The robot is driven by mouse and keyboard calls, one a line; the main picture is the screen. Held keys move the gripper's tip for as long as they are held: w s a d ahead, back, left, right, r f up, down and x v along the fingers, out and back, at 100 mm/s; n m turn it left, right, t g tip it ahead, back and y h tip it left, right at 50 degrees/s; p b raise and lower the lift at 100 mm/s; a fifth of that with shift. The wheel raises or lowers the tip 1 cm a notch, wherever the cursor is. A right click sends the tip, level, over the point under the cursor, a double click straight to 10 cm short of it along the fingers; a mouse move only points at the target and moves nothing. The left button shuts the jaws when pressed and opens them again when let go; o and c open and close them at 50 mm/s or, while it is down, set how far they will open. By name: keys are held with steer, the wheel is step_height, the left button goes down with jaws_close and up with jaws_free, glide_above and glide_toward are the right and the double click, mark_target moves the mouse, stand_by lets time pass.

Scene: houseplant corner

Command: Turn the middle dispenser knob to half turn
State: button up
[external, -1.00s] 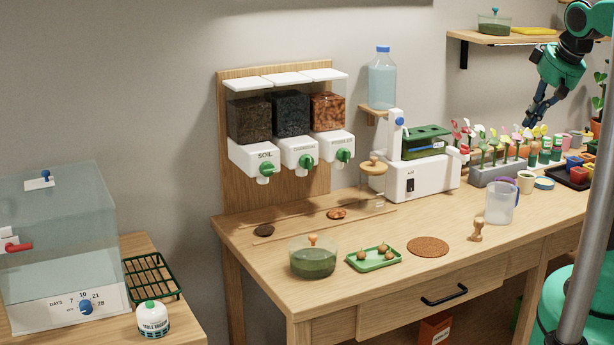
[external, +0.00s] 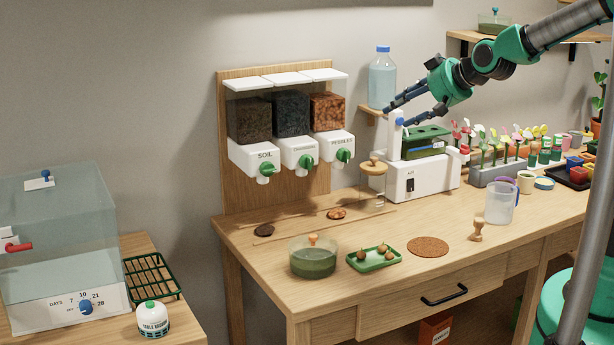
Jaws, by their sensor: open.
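Three dispensers hang side by side on a wooden backboard (external: 227,120) in the external view. The middle dispenser (external: 298,151) holds dark, charcoal-like material and has a green knob (external: 306,162) on its white front. The left dispenser is labelled SOIL and has a green knob (external: 267,169). The right dispenser, with orange-brown pebbles, has a green knob (external: 345,155). My gripper (external: 396,115) is open and empty, with its fingers pointing left. It appears near the blue-capped bottle and the white machine, to the right of the dispensers and apart from the middle knob.
A water bottle (external: 381,80) on a small shelf and a white machine (external: 428,173) stand right of the dispensers.

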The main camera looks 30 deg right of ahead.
steer(key=w+a+f+t, duration=0.3)
steer(key=w+a+f, duration=0.5)
steer(key=a, duration=0.2)
steer(key=m+t+h, duration=0.1)
steer(key=t+h, duration=0.1)
steer(key=t, duration=0.1)
glide_toward(310, 163)
step_height(310, 163, up, 3)
steer(key=s, duration=0.2)
steer(key=shift+t+h, duration=0.7)
steer(key=shift+h, duration=0.1)
steer(key=f, duration=0.1)
steer(key=s+f, duration=0.1)
steer(key=s+a+f+b, duration=0.1)
steer(key=f, duration=0.1)
steer(key=shift+s+f, duration=0.15)
steer(key=shift+s, duration=0.05)
steer(key=shift+w+d, duration=0.1)
steer(key=shift+w, duration=0.05)
steer(key=w+b, duration=0.2)
steer(key=w, duration=1.1)
steer(key=shift+w+b, duration=0.3)
steer(key=shift+b, duration=0.05)
steer(key=c, duration=1.1)
